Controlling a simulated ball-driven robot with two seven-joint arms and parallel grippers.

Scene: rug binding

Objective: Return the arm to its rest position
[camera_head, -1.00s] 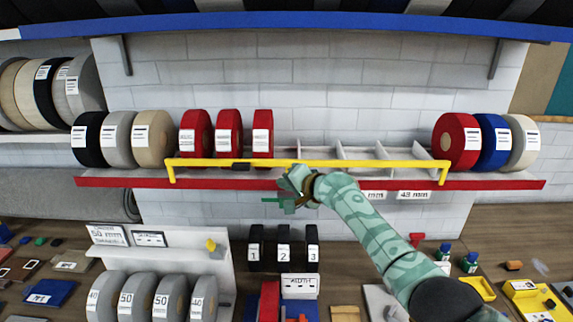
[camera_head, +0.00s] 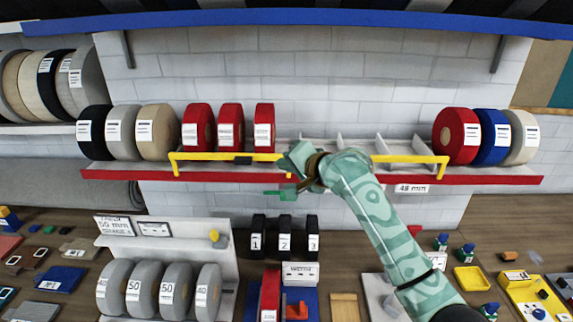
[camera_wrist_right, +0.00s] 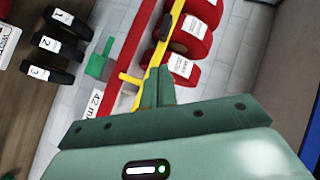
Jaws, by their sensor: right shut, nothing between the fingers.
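My right arm (camera_head: 385,225) reaches in from the lower right of the head view, up to the red-edged shelf. My right gripper (camera_head: 290,163) is in front of the yellow bar (camera_head: 225,157) that runs along this shelf, and covers part of it. In the right wrist view the two green fingers of the gripper (camera_wrist_right: 162,72) are together with nothing between them. They point toward the yellow bar and the red shelf edge (camera_wrist_right: 128,70); I cannot tell whether they touch it. My left gripper is not in view.
Several red rolls (camera_head: 231,126) stand left of the gripper, and a red roll (camera_head: 456,136) stands right. A small green piece (camera_head: 277,193) shows below the shelf edge. Grey rolls (camera_head: 175,290) and black numbered rolls (camera_head: 285,238) stand below. Bare wall lies between shelf and bench.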

